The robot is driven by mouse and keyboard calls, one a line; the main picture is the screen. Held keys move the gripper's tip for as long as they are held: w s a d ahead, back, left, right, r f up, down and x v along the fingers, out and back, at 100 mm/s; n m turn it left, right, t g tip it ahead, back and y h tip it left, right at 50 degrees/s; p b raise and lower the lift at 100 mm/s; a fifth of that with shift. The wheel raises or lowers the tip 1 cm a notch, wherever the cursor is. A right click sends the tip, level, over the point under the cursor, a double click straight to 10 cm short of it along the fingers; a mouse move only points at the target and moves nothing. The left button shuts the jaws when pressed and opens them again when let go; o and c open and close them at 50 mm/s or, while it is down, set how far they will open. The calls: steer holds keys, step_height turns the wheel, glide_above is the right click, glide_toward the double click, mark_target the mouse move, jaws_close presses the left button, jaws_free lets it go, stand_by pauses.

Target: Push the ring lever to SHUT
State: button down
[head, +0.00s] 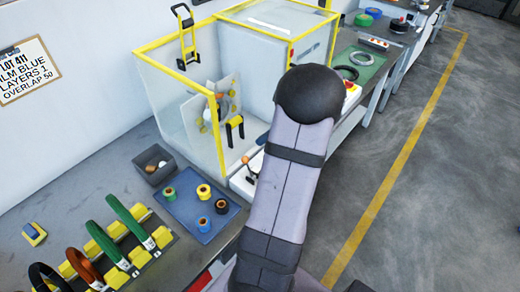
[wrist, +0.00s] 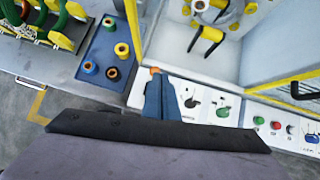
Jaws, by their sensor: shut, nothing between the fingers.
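The ring lever looks to be the one with the orange knob (wrist: 154,70) on the white control panel. The knob also shows in the head view (head: 245,160), just left of my arm. My gripper (wrist: 161,80) is shut and empty, its blue fingers over the panel. The fingertips appear right beside the orange knob; I cannot tell whether they touch. The fingers hide part of the panel around the lever's base. The SHUT marking cannot be read.
A clear yellow-framed guard enclosure (head: 180,115) stands behind the panel (wrist: 230,112). Black-handled controls (wrist: 192,101) and coloured buttons (wrist: 275,124) lie to the right in the wrist view. A blue mat (head: 178,208) with tape rolls lies left, with a rack of coloured rings (head: 105,240) beyond.

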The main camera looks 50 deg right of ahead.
steer(key=shift+s+d+r, duration=0.1)
steer(key=shift+s+r, duration=0.05)
steer(key=shift+r, duration=0.65)
steer(key=shift+s+d+r, duration=0.1)
steer(key=shift+s+r, duration=0.05)
steer(key=shift+r, duration=0.6)
steer(key=s+a+f+n+g, duration=0.6)
steer(key=s+a+f+n, duration=0.5)
steer(key=n, duration=0.6)
steer(key=w+a+r+n+g+h, duration=0.1)
steer(key=w+a+r+n, duration=0.15)
steer(key=a+n, duration=0.85)
steer(key=w+a+r+n+g, duration=0.1)
steer(key=w+a+r+n, duration=0.35)
steer(key=a, duration=1.05)
step_height(320, 180, down, 27)
steer(key=s+n+b, duration=0.1)
steer(key=s+b, duration=0.1)
steer(key=b, duration=2.4)
steer(key=shift+d+f+n+b, duration=0.15)
steer(key=shift+f+n+b, duration=0.05)
steer(key=shift+n+b, duration=0.15)
